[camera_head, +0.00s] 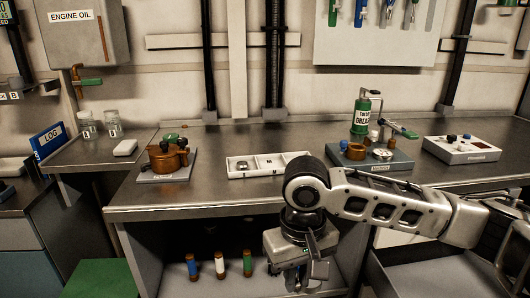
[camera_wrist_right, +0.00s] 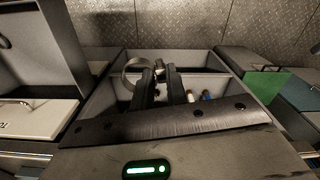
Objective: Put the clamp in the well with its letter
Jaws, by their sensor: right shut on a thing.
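My right gripper (camera_head: 307,272) hangs in front of the workbench edge, pointing down. In the right wrist view its dark fingers (camera_wrist_right: 160,75) are shut on a clamp (camera_wrist_right: 130,74), a thin metal ring that sticks out to the left of the fingers. The clamp's letter cannot be read. The white tray with wells (camera_head: 232,173) lies on the bench, beyond and left of the gripper. A small metallic thing (camera_head: 243,166) sits in its left well. Marks in the other wells are too small to read. My left gripper is not in view.
A copper-coloured pot assembly (camera_head: 168,160) stands left of the tray. A grey block with a green grease can (camera_head: 362,112) and fittings stands to the right, near a white panel box (camera_head: 461,150). Several coloured cylinders (camera_head: 219,265) stand on the shelf below.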

